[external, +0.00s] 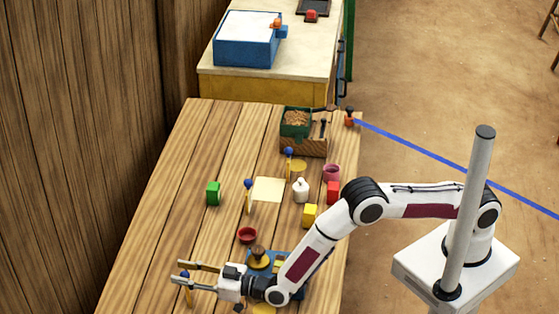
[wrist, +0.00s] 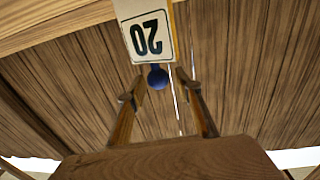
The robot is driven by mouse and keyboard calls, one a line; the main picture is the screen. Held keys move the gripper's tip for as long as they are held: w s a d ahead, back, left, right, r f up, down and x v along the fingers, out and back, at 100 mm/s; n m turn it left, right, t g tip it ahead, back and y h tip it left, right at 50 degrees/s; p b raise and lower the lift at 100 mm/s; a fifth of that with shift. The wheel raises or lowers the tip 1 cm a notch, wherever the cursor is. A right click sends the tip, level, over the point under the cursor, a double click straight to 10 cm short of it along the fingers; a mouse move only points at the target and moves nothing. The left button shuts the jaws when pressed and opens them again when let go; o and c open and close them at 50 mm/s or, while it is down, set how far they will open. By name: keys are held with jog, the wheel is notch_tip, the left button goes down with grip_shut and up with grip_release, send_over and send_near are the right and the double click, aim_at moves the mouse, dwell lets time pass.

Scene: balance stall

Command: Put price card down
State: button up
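A white price card (wrist: 147,38) with a black "20" shows upside down at the top of the wrist view. Its round blue knob (wrist: 158,77) lies between the fingertips of my gripper (wrist: 160,80), with a visible gap on each side. In the external view the knob (external: 185,275) shows at the fingertips of my gripper (external: 178,274), at the table's lower left. The fingers are spread apart there. The lower part of the card is partly hidden behind a finger in the external view, so I cannot tell whether it touches the table.
A red bowl (external: 247,235) and a blue scale (external: 258,262) with a brass-coloured top stand beside my gripper. Two more blue-knobbed markers (external: 248,185) (external: 289,152), a green block (external: 213,193) and a white bottle (external: 301,190) stand farther back. The table's left side is mostly clear.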

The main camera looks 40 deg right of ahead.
jog(key=v, duration=1.2)
dwell(0.4)
jog(key=shift+w, duration=0.1)
dwell(0.6)
